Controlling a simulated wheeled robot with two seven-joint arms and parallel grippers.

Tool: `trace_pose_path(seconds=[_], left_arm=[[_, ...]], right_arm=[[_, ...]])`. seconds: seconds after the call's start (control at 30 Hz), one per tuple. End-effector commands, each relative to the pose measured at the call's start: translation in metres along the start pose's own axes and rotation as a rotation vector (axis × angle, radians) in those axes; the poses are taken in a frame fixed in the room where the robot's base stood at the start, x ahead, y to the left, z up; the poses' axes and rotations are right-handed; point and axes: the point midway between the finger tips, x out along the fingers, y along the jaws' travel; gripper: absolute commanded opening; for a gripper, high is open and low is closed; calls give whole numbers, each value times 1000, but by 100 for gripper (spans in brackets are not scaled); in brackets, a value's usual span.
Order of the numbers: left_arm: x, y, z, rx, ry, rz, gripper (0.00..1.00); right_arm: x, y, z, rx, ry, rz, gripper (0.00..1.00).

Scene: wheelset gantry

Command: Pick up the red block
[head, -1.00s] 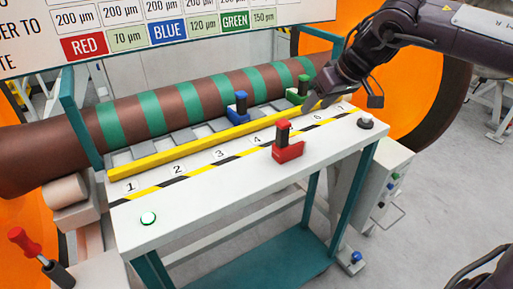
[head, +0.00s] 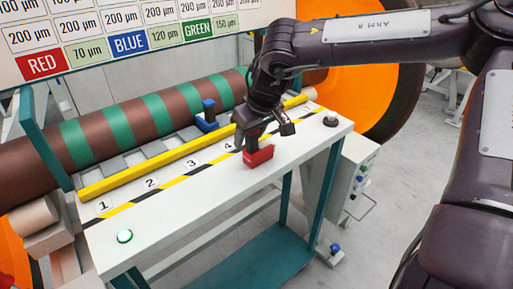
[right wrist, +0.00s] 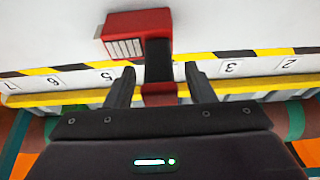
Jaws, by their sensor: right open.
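The red block (head: 259,157) stands on the white bench top, in front of the yellow and black striped line. It has a red base and a dark upright post. My right gripper (head: 250,136) is directly above it, pointing down, and covers its upper part in the head view. In the right wrist view the gripper (right wrist: 160,82) is open, with one finger on each side of the post (right wrist: 158,62). The red base (right wrist: 137,24) lies beyond the fingertips. My left gripper is out of view.
A blue block (head: 208,113) stands behind the yellow rail (head: 165,163). A striped brown and green shaft (head: 110,125) lies behind it. Round buttons sit at the bench's left (head: 124,236) and right (head: 331,119).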

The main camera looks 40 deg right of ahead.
Motion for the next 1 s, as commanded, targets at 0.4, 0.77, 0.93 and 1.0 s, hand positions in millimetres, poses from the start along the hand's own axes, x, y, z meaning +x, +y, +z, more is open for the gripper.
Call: trace_pose_path(seconds=[0.4,0.77,0.93,1.0], left_arm=[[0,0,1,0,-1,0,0],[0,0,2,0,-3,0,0],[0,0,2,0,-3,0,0],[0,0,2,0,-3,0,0]], right_arm=[[0,0,0,0,1,0,20],[0,0,-1,0,2,1,0],[0,0,-1,0,2,1,0],[-1,0,-1,0,3,1,0]])
